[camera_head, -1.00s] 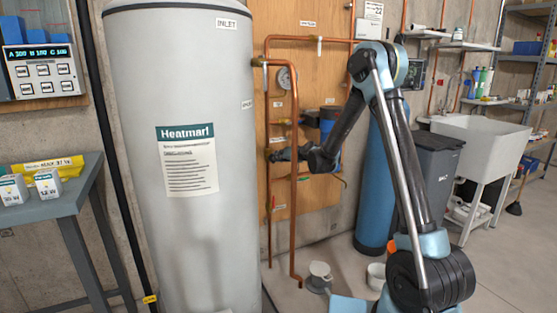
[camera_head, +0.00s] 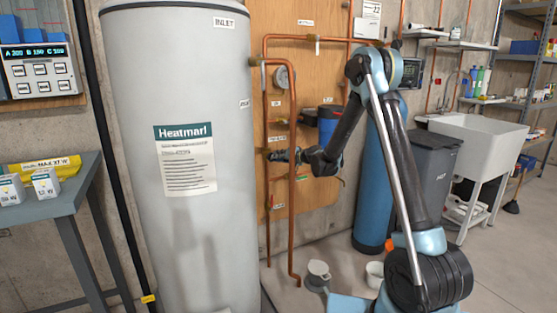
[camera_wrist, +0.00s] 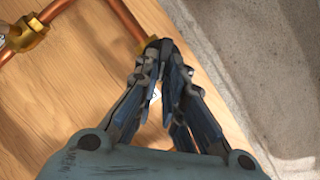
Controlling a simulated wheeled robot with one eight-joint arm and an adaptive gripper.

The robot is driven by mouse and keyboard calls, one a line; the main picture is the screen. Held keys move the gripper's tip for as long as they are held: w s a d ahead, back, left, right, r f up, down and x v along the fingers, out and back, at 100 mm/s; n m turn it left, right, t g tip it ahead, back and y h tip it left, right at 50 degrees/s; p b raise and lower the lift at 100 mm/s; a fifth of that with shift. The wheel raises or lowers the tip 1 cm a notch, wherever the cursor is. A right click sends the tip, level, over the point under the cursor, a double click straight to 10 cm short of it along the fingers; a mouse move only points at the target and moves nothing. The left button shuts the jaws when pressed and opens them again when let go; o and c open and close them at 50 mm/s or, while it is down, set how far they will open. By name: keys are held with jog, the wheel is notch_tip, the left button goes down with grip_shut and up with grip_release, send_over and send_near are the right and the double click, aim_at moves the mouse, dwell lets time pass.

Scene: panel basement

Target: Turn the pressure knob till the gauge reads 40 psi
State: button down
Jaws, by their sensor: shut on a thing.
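The round white gauge (camera_head: 282,77) sits on the copper pipework in the head view, partly behind a vertical pipe. Its needle is too small to read. My gripper (camera_head: 277,156) is lower on the same pipework. In the wrist view my gripper (camera_wrist: 162,48) has its fingertips together at the end of a copper pipe with a brass collar. It is shut on a small dark piece there, which appears to be the pressure knob. The fingers hide most of it, so its turn angle cannot be told.
The tall grey Heatmarl tank (camera_head: 184,250) stands left of the pipes. A vertical copper pipe (camera_head: 292,215) runs close by my gripper. A blue filter housing (camera_head: 329,122) and a blue cylinder (camera_head: 372,205) are to the right. A small pot (camera_head: 318,277) stands on the floor.

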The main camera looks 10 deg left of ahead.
jog(key=shift+d, duration=0.1)
jog(key=c, duration=1.7)
grip_release()
jog(key=shift+f, duration=0.1)
jog(key=v, duration=1.2)
